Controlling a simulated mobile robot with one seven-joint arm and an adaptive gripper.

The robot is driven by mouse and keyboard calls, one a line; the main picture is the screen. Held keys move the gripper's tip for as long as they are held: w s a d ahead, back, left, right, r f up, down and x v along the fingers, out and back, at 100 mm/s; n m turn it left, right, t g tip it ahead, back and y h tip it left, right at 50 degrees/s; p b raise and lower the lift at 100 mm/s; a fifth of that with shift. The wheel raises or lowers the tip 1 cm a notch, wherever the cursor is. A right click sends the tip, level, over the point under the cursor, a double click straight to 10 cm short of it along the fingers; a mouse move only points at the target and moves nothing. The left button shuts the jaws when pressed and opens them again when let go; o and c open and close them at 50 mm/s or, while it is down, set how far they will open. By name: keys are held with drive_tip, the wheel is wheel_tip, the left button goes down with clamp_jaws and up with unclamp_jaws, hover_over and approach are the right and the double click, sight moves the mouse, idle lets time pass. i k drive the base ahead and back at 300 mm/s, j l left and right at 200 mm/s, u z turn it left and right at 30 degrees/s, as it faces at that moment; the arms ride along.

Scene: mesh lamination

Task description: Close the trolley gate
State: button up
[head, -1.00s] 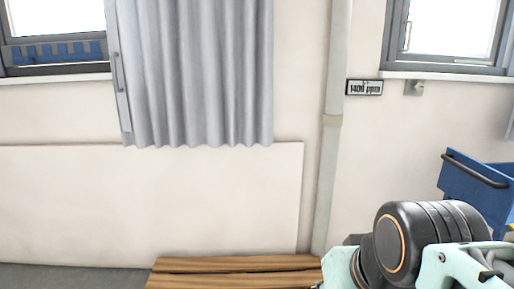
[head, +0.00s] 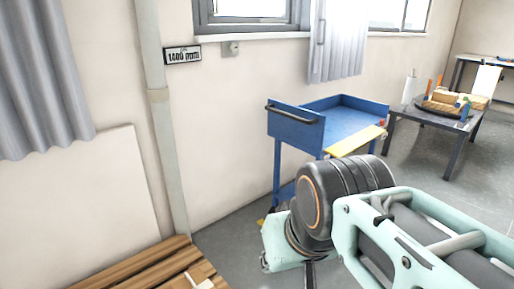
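A blue trolley (head: 345,121) stands against the wall at the centre right in the head view. It has a black handle (head: 292,115) on its left end and blue legs. A yellow panel (head: 356,141) lies along the near right edge of its top, sloping slightly; it may be the gate, but I cannot tell for sure. My arm covers the lower part of the trolley. My gripper is not visible; only my arm links show at the lower right.
A wooden slatted surface (head: 150,270) is at the lower left. A dark low table (head: 455,126) with several items stands right of the trolley. A vertical pipe (head: 160,120) runs up the wall. Grey floor (head: 425,168) is clear between trolley and table.

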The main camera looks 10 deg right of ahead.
sight(356, 142)
drive_tip(key=z, duration=0.6)
drive_tip(key=i+l, duration=0.5)
drive_tip(key=i+l+z, duration=0.1)
drive_tip(key=i+l, duration=0.35)
drive_tip(key=i, duration=0.15)
drive_tip(key=i+l+z, duration=0.1)
drive_tip(key=i+l, duration=0.35)
drive_tip(key=i+j, duration=0.15)
drive_tip(key=i, duration=0.2)
drive_tip(key=i+j, duration=0.1)
drive_tip(key=i, duration=0.3)
drive_tip(key=k+l, duration=0.15)
drive_tip(key=l, duration=0.5)
drive_tip(key=i+z, duration=0.05)
